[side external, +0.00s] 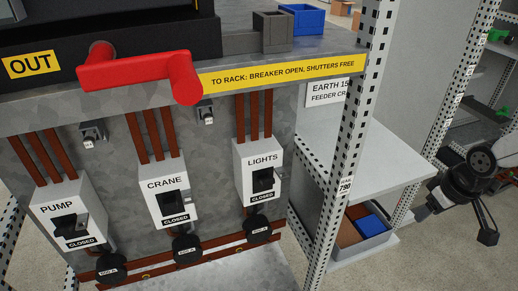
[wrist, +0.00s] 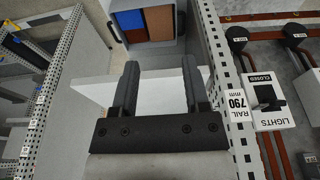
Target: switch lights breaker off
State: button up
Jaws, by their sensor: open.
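The LIGHTS breaker (side external: 259,158) is a white box on the grey panel, right of the CRANE breaker (side external: 165,184) and the PUMP breaker (side external: 70,209). Its black toggle (side external: 263,181) sits above a CLOSED label.
A perforated post (side external: 349,150) with a RAIL 790 label stands between my gripper and the breakers. A white shelf (side external: 365,160) and a bin tray (side external: 362,247) lie behind it. A red handle (side external: 135,72) juts out above the breakers.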

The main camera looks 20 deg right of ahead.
jog(key=shift+a, duration=0.1)
jog(key=c, duration=0.6)
jog(key=shift+w+a, duration=0.25)
grip_shut()
jog(key=w+a+f+m+t+y, duration=0.1)
jog(key=w+a+t, duration=0.35)
jog(key=a, duration=0.55)
jog(key=w+a+f+m+t+y, duration=0.1)
jog(key=w+a+f+m+t, duration=0.15)
jog(key=w+a, duration=0.45)
jog(key=w+a+r+n+t+h, duration=0.2)
jog(key=a+r+n+t, duration=0.1)
jog(key=a+r+t, duration=0.4)
jog(key=shift+w+a, duration=0.15)
jog(key=shift+a, duration=0.9)
